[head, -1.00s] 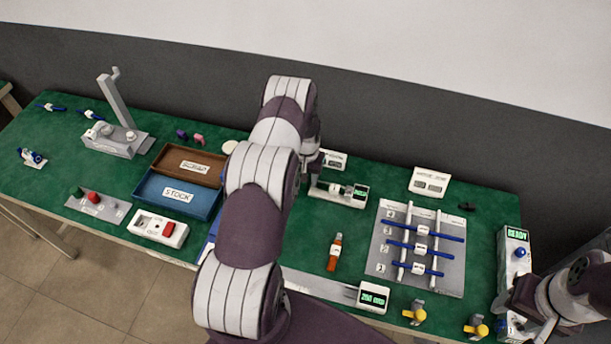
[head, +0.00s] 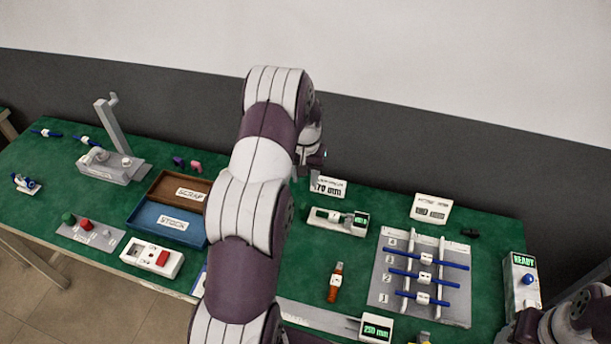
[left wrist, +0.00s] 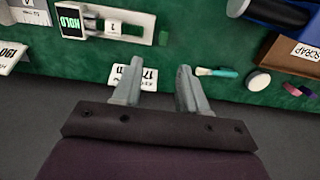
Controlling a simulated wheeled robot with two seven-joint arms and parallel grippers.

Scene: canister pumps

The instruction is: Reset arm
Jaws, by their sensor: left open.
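My left arm stretches up the middle of the head view. My left gripper (head: 316,172) is partly hidden by its own wrist, over the back edge of the table. In the left wrist view its two fingers (left wrist: 158,72) are apart with nothing between them. A "170 mm" card (head: 328,187) lies near the fingertips and also shows in the left wrist view (left wrist: 148,77). My right arm comes in at the lower right corner. My right gripper (head: 522,328) is dark, partly cut off, and its jaws cannot be made out.
The green table (head: 285,255) holds a small device with a green display (head: 338,220), a grey rack with blue rods (head: 450,300), a blue stock tray (head: 165,223), a brown scrap tray (head: 165,186), a grey press (head: 110,165) and a READY box (head: 522,283). An orange-brown tool (head: 335,283) lies mid-table.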

